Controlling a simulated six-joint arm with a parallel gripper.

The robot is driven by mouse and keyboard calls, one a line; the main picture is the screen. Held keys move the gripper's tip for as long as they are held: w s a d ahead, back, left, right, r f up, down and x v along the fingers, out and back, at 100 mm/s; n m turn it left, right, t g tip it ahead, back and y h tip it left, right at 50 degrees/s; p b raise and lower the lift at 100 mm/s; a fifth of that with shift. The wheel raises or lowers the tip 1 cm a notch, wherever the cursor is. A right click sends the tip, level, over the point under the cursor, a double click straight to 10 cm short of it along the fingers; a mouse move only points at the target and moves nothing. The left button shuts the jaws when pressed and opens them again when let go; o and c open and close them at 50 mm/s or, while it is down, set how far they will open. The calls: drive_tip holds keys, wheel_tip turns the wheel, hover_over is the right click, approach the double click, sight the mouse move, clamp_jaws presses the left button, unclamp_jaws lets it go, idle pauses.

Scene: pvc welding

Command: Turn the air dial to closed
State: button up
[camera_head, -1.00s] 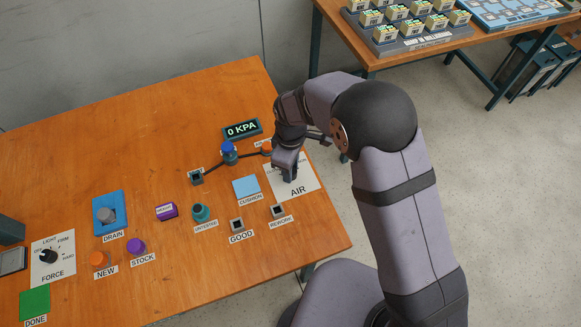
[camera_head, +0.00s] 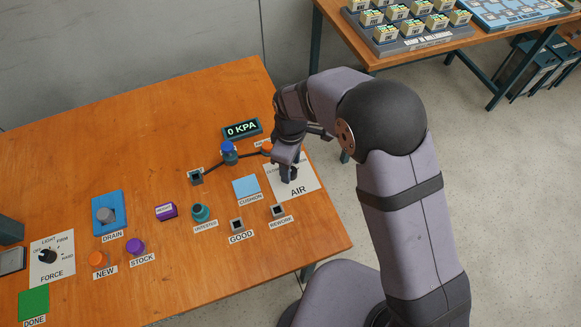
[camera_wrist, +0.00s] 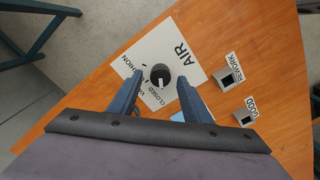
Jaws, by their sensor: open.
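The air dial (camera_wrist: 160,74) is a round black knob on a white plate lettered AIR (camera_head: 300,190). In the wrist view its white pointer mark points down the picture, towards the CLOSED label, which is partly legible. My gripper (camera_wrist: 160,80) is open, and its two blue-grey fingers appear on either side of the knob in that view, with nothing between them but the dial and plate behind. In the head view my gripper (camera_head: 285,168) is at the dial, just above the plate, and partly hides it. I cannot tell the exact height gap.
A blue cushion pad (camera_head: 246,187) and the GOOD (camera_head: 236,224) and REWORK (camera_head: 277,210) sockets lie near the plate. A 0 KPA display (camera_head: 242,129), a blue-topped fitting (camera_head: 228,152) and an orange part (camera_head: 267,148) stand behind. The table edge is close on the right.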

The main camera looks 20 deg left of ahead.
drive_tip(key=shift+r+b, duration=0.5)
drive_tip(key=shift+r, duration=2.35)
